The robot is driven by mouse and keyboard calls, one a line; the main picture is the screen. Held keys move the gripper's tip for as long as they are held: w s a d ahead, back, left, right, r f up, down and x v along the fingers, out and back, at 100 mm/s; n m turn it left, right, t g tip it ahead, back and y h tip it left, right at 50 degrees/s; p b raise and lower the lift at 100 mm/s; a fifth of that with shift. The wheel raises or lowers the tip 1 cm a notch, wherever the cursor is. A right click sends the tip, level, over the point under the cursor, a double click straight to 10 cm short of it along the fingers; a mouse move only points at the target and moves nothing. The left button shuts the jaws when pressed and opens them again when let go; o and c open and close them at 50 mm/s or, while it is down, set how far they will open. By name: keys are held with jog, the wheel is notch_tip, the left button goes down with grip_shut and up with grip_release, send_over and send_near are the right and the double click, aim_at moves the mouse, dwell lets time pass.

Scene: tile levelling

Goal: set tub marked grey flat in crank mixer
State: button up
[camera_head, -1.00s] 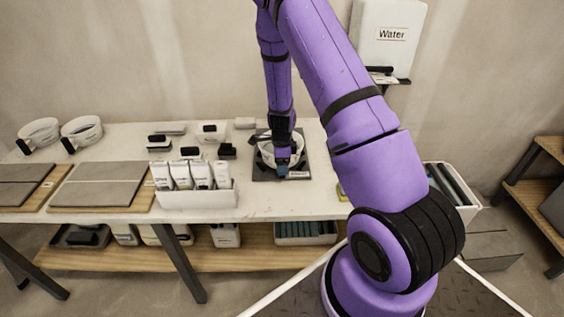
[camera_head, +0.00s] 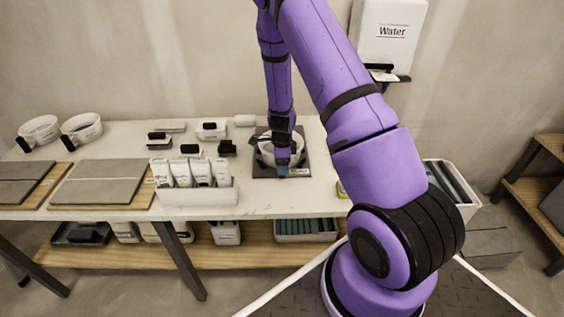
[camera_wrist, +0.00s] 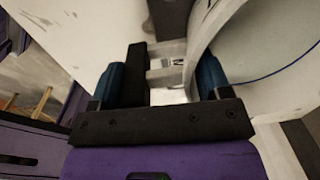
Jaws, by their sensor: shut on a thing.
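The white tub (camera_head: 264,155) is at the crank mixer (camera_head: 302,160), which has a dark square base on the table. My arm partly hides both. I cannot tell whether the tub rests flat in the mixer, and no grey marking is readable on it. My gripper (camera_head: 283,169) is at the tub's near side, pointing down. In the wrist view my gripper (camera_wrist: 165,82) has blue fingertips shut on the tub at its wall or handle. The tub (camera_wrist: 262,50) fills the upper right there, with a blue line inside.
Two more white tubs with dark handles (camera_head: 82,130) stand at the far left. A white caddy of packets (camera_head: 197,192) stands left of the mixer, with small black-and-white items behind it. Grey tiles (camera_head: 95,184) lie left. A water dispenser (camera_head: 388,38) hangs on the wall.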

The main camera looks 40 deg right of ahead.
jog(key=shift+f, duration=0.1)
dwell(0.3)
jog(key=o, duration=1.4)
notch_tip(320, 180, up, 8)
jog(key=shift+s+f, duration=0.1)
jog(key=shift+f, duration=0.15)
jog(key=shift+s, duration=0.1)
